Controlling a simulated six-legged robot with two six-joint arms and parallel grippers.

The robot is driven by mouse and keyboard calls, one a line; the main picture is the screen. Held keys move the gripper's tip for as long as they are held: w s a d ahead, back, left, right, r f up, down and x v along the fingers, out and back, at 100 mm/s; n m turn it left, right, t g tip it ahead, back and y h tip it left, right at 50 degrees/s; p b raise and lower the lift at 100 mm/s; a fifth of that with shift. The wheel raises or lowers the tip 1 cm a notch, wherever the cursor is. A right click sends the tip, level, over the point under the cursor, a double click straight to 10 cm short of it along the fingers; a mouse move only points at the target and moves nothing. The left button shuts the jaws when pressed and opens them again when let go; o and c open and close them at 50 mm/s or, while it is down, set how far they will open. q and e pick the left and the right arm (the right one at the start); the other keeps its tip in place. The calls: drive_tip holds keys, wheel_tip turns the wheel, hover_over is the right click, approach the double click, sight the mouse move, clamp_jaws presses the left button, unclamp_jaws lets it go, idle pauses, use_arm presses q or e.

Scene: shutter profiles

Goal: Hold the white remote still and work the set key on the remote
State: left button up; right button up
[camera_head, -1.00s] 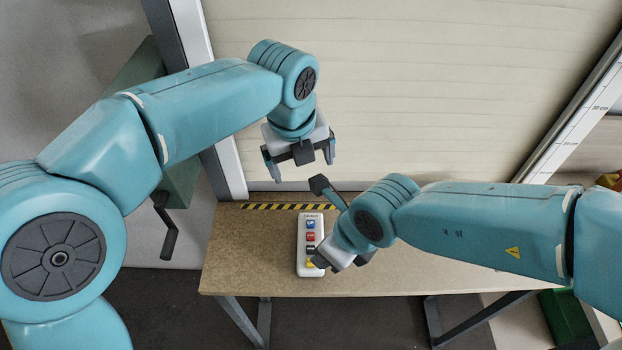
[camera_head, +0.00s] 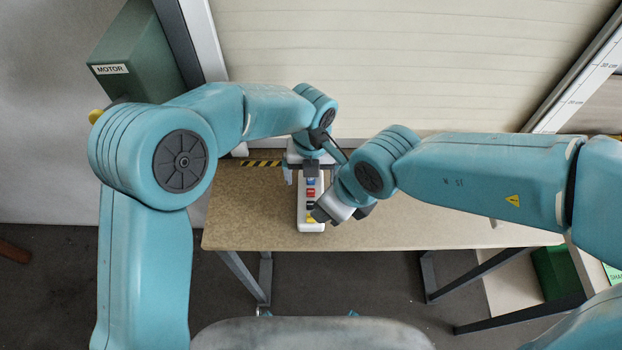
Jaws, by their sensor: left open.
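The white remote (camera_head: 302,218) lies on the tabletop, long side pointing away from me. Its column of keys shows blue (camera_head: 311,182), red (camera_head: 311,193), dark, and yellow near the close end. Their lettering is too small to read, so I cannot tell which is the set key. My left gripper (camera_head: 304,176) is open over the far end of the remote and hides that end. My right gripper (camera_head: 335,214) is at the remote's right side, near the yellow key. Its fingertips are hidden, so its opening and any contact are unclear.
The wooden table (camera_head: 430,215) is clear to the right of my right gripper. A striped black-and-yellow strip (camera_head: 260,163) runs along its back edge, before the pale shutter (camera_head: 420,60). A green motor box (camera_head: 140,55) stands at the back left. A green bin (camera_head: 556,272) is at lower right.

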sight(311, 180)
use_arm(q)
wheel_tip(311, 180, down, 3)
drive_tip(key=shift+w+f, duration=0.1)
drive_tip(key=shift+c, duration=0.3)
drive_tip(key=c, duration=1)
use_arm(e)
drive_tip(key=shift+w, duration=0.15)
use_arm(q)
drive_tip(key=shift+c, duration=0.6)
use_arm(e)
clamp_jaws()
